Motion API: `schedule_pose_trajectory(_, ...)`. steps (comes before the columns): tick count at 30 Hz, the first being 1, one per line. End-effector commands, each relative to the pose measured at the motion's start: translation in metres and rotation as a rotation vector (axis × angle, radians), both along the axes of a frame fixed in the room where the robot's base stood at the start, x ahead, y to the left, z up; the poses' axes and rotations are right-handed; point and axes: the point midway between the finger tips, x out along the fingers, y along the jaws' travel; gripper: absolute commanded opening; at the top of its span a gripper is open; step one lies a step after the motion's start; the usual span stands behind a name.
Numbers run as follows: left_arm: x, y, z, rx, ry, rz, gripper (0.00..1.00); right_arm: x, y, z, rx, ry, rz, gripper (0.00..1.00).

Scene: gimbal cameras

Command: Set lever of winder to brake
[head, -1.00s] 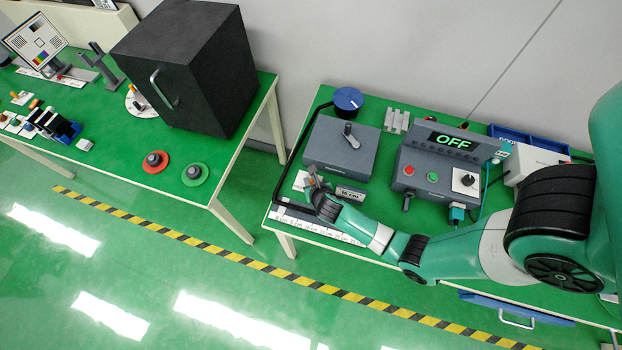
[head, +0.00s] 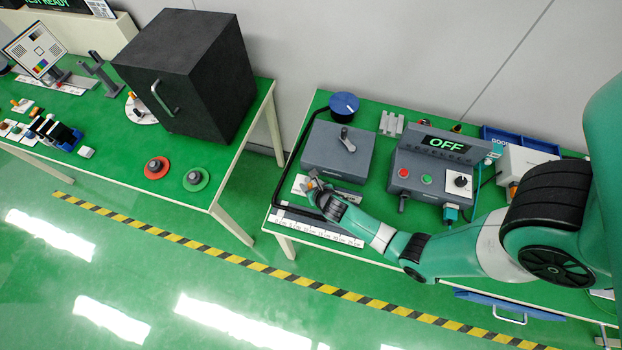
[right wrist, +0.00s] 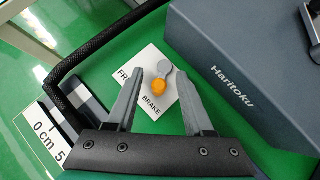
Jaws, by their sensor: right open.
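In the right wrist view, a small lever with an orange round knob (right wrist: 158,87) and a grey pivot end (right wrist: 165,69) sits on a white label card (right wrist: 150,62). The card reads "FR", partly hidden, and "BRAKE"; the knob is close to the word BRAKE. My right gripper (right wrist: 163,85) is open, with one finger on each side of the knob; contact is not clear. In the head view my right gripper (head: 314,184) is over the card, in front of the grey box (head: 337,158) with a crank. My left gripper is not in view.
A black bent tube (head: 293,167) runs along the left of the box. A scale strip (head: 316,227) lies at the front table edge. A grey control unit (head: 434,174) showing "OFF" stands to the right. A blue-topped reel (head: 344,104) stands behind.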

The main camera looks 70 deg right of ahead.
Motion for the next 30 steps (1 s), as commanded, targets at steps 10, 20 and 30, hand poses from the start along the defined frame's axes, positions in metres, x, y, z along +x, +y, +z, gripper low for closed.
schedule_pose_trajectory(10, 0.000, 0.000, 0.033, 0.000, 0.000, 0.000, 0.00, -0.028, 0.029, 0.046, -0.001, 0.000, 0.005, 0.52)
schedule_pose_trajectory(20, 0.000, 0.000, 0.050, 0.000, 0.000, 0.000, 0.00, -0.057, 0.057, 0.081, 0.000, 0.000, 0.001, 0.52)
schedule_pose_trajectory(30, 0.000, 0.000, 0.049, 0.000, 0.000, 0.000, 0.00, -0.058, 0.058, 0.082, 0.000, 0.000, 0.000, 0.52)
